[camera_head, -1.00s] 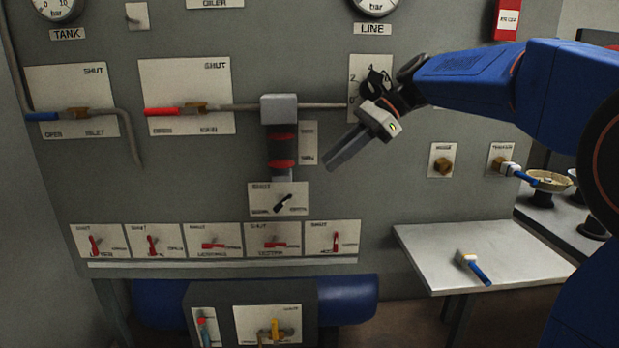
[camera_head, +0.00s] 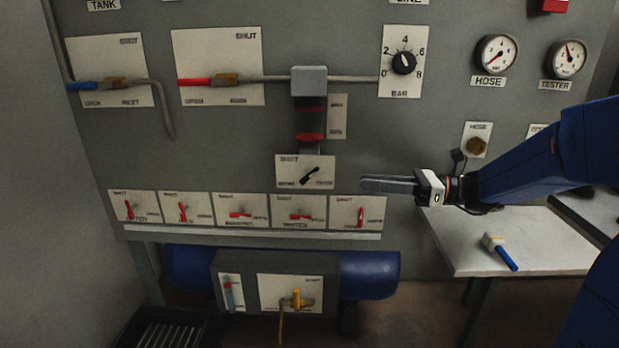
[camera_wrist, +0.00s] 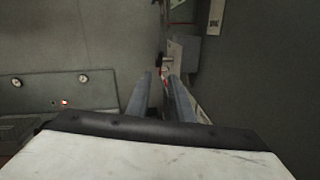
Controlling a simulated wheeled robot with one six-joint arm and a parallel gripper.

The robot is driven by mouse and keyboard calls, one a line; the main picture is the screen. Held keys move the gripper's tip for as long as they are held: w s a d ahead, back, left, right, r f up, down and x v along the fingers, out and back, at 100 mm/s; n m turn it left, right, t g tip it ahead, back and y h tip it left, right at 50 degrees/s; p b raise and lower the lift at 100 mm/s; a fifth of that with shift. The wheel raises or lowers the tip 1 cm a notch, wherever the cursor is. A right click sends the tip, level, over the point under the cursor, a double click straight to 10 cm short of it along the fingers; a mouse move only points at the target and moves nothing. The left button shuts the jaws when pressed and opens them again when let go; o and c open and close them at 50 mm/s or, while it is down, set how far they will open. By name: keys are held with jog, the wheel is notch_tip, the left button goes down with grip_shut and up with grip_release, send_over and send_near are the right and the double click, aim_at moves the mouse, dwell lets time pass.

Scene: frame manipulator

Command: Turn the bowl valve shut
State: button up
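A black lever (camera_head: 310,175) sits on a small white plate marked SHUT (camera_head: 290,182), just below a bowl with red bands (camera_head: 311,122) under a grey block. I take this as the bowl valve, though its lower lettering is too small to read. The lever is slanted, its upper end to the right, pointing away from the word SHUT. My gripper (camera_head: 368,184) is to the right of this plate, apart from it, with its fingers pointing left. In the wrist view my gripper (camera_wrist: 162,78) has its two fingers apart with nothing held between them.
A row of red-handled valves (camera_head: 240,213) runs below, above a ledge (camera_head: 250,234). A blue-handled valve (camera_head: 95,85) and a red-handled valve (camera_head: 205,81) are at upper left. A table (camera_head: 540,245) at right holds a blue-handled tool (camera_head: 501,251).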

aim_at(309, 177)
jog(key=w+a, duration=0.1)
jog(key=a, duration=0.9)
jog(key=w+a, duration=0.1)
jog(key=a, duration=0.4)
jog(key=shift+w+a, duration=0.2)
jog(key=shift+w, duration=0.15)
jog(key=shift+c, duration=0.4)
grip_shut()
